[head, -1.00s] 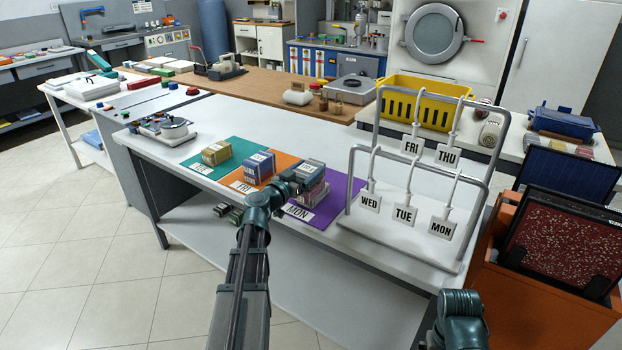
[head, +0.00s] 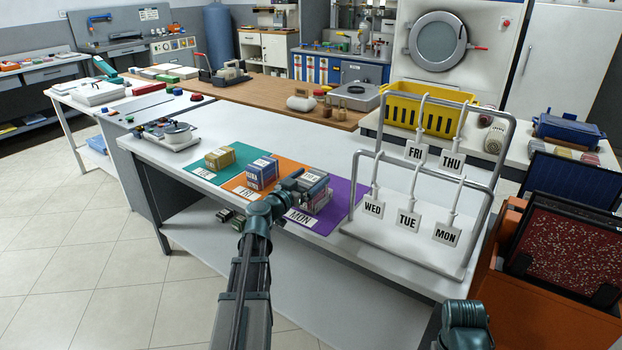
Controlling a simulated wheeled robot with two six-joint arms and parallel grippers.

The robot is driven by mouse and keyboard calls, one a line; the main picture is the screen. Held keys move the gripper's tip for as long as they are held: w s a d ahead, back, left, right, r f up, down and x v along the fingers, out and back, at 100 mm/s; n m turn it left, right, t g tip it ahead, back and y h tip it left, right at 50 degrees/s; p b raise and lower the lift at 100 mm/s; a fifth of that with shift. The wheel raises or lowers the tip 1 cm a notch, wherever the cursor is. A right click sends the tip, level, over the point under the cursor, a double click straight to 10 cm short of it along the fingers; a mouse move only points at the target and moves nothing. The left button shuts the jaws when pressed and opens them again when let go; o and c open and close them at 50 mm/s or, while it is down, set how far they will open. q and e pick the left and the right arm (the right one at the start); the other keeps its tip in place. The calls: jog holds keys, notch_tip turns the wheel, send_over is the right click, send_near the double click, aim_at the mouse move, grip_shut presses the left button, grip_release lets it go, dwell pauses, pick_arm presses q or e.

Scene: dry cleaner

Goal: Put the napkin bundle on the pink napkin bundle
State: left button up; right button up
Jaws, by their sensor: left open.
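A stacked pinkish-grey napkin bundle (head: 318,195) lies on the purple mat (head: 345,197) marked MON. My left gripper (head: 304,186) is open at the left side of this bundle and hides part of it. I cannot tell whether the fingers touch it. A blue-and-white bundle (head: 262,174) sits on the orange mat (head: 284,167) marked FRI. A tan-yellow bundle (head: 220,158) sits on the teal mat (head: 242,150). Which bundle is the pink one is hard to tell at this size. My right gripper is out of view; only part of its arm shows at the bottom right.
A metal rack (head: 420,161) with hanging day tags stands right of the mats. A small tray with a round pot (head: 178,134) stands at the left end of the white table (head: 290,128). The table behind the mats is clear. A yellow crate (head: 412,112) stands behind.

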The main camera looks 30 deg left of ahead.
pick_arm(q)
jog(key=s, duration=1.1)
jog(key=shift+s+a, duration=0.35)
jog(key=shift+a, duration=0.1)
jog(key=shift+w, duration=0.15)
jog(key=w, duration=0.7)
jog(key=w+d, duration=0.1)
jog(key=w, duration=0.3)
jog(key=shift+w, duration=0.25)
jog(key=shift+w+f, duration=0.1)
jog(key=shift+f, duration=0.1)
jog(key=shift+r, duration=0.15)
